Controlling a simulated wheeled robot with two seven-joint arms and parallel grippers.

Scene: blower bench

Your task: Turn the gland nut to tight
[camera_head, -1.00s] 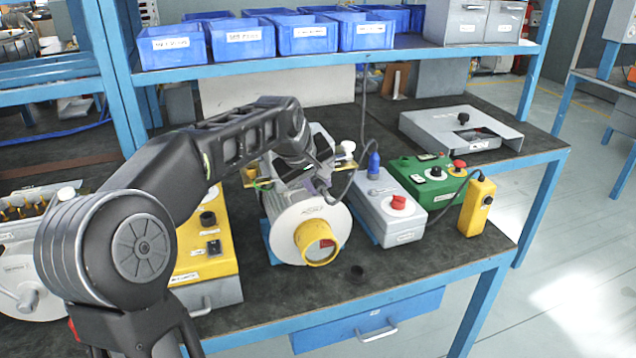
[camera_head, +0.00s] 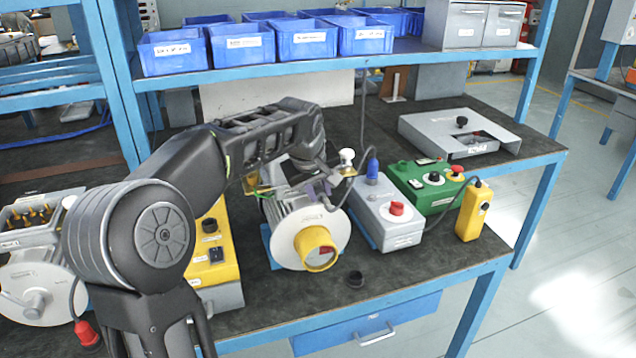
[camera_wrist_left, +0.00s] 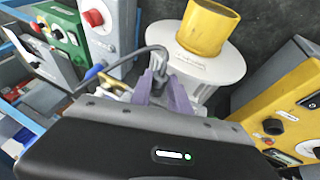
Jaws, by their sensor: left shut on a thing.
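The blower (camera_head: 282,238) stands on the bench, with a round pale end plate and a yellow outlet ring (camera_head: 316,248) facing the front. It also shows in the left wrist view (camera_wrist_left: 215,62). My left arm reaches over it from the left. My left gripper (camera_head: 318,188) is at the top of the blower, where a dark cable comes in. In the left wrist view its purplish fingers (camera_wrist_left: 164,92) are shut around the small grey gland nut (camera_wrist_left: 158,72) at the cable's end. The fingers hide most of the nut, so its turned position cannot be read. My right gripper is not in view.
A grey box with a red knob (camera_head: 398,232) and a green box (camera_head: 440,198) stand right of the blower. A yellow control box (camera_head: 208,265) is close on its left. Blue bins (camera_head: 243,42) line the shelf above.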

